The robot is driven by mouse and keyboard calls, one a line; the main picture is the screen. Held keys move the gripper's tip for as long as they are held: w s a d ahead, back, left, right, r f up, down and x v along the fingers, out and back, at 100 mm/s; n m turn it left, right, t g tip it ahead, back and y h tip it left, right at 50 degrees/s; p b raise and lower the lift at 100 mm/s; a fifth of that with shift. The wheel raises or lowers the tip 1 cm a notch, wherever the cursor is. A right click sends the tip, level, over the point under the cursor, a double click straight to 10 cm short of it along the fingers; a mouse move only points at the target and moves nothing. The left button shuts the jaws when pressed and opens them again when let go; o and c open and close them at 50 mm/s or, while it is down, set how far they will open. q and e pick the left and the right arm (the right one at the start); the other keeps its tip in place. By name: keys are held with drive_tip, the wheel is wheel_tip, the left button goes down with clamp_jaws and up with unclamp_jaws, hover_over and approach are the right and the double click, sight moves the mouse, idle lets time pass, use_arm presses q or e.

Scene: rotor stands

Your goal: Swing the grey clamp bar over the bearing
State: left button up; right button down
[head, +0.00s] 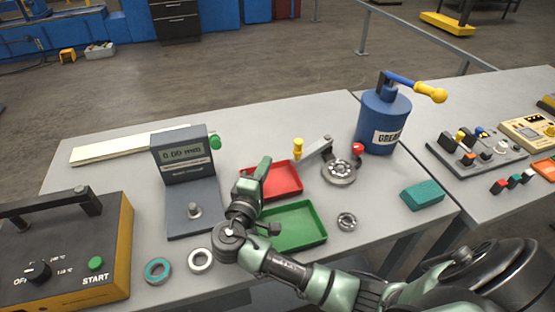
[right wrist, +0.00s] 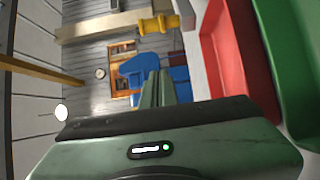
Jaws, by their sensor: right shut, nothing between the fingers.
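The grey clamp bar (head: 318,150) has a yellow knob (head: 298,146) at its left end and a dark pivot at its right end. It points left, behind and beside the bearing (head: 338,171), whose top shows uncovered in its round metal seat. A red knob (head: 357,148) stands at the seat's right. My right gripper (head: 265,165) is shut and empty above the red tray, left of the yellow knob and apart from it. In the right wrist view its closed fingers (right wrist: 158,88) point toward the bar (right wrist: 95,28) and yellow knob (right wrist: 160,25). My left gripper is not in view.
A red tray (head: 297,192) and a green tray (head: 318,238) lie below my right arm. A blue grease can (head: 376,112) with a yellow-ended lever stands behind right. A gauge stand (head: 190,215) is at left. Loose rings and a teal block (head: 423,194) lie on the table.

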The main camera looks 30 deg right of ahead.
drive_tip(key=d+p, duration=0.1)
drive_tip(key=d, duration=0.1)
drive_tip(key=w+d+p, duration=0.1)
drive_tip(key=d+p, duration=0.1)
drive_tip(key=d, duration=0.1)
drive_tip(key=w+d+p, duration=0.1)
drive_tip(key=d, duration=0.2)
drive_tip(key=shift+w+d+p, duration=0.2)
drive_tip(key=shift+d+p, duration=0.05)
drive_tip(key=shift+p, duration=0.15)
